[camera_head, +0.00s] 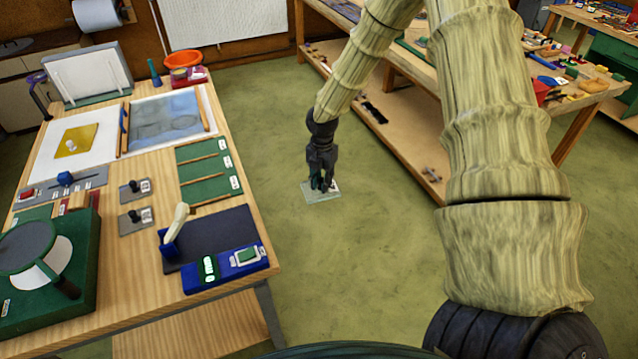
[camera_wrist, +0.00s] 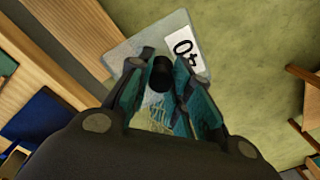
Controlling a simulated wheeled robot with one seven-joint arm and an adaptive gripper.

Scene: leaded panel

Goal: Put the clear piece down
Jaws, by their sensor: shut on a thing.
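The clear piece (camera_head: 322,195) is a flat see-through plate with a dark knob and a white label. My gripper (camera_head: 321,180) is shut on its knob and holds it in the air, right of the workbench (camera_head: 165,290) with green floor behind it. In the wrist view the clear piece (camera_wrist: 140,48) shows beyond my gripper (camera_wrist: 161,88), with the knob between the fingers. Its white label (camera_wrist: 184,50) bears dark digits, seen at an angle. Part of the plate is hidden by the fingers.
On the workbench are a green slotted rack (camera_head: 207,171), a dark mat (camera_head: 230,232), two grey plates with knobs (camera_head: 128,228), a bluish panel (camera_head: 166,118), a yellow piece (camera_head: 78,139) and a blue box (camera_head: 222,272). A shelved bench (camera_head: 420,160) stands at right. Open floor lies between.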

